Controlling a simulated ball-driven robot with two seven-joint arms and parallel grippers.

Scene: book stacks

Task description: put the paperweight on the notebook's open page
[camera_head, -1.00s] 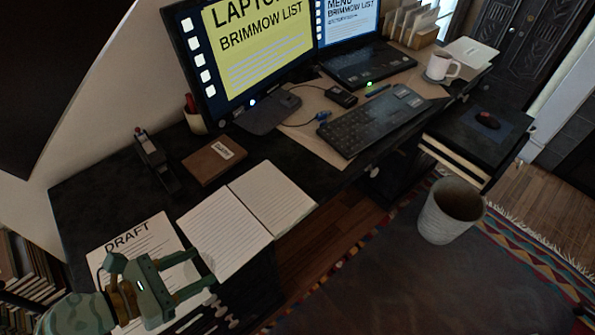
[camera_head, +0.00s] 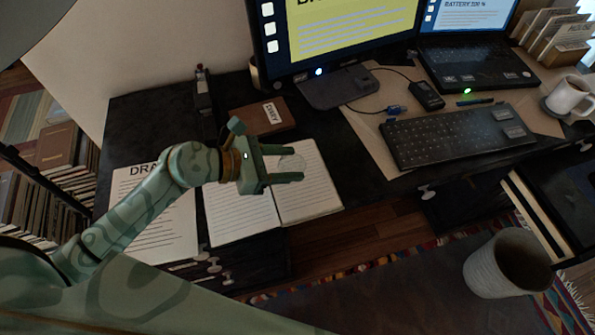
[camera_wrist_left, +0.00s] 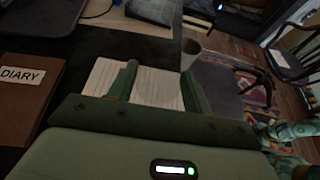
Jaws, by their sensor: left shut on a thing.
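The open notebook (camera_head: 312,198) lies on the dark desk with two lined pages up; it also shows in the left wrist view (camera_wrist_left: 155,85). My left gripper (camera_head: 292,164) reaches in from the left, its fingers over the notebook's right page. It is shut on a clear, glassy round thing, the paperweight (camera_head: 291,162), faint between the fingertips against the page. I cannot tell whether it touches the page. In the left wrist view the fingers (camera_wrist_left: 156,85) point at the pages, and the paperweight is not clear there.
A brown diary (camera_head: 262,118) lies behind the notebook, a stapler (camera_head: 204,92) left of it. A draft sheet (camera_head: 160,222) lies left of the notebook. A monitor (camera_head: 340,40), keyboard (camera_head: 452,136) and mug (camera_head: 568,96) stand to the right. A bin (camera_head: 505,265) stands on the floor.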

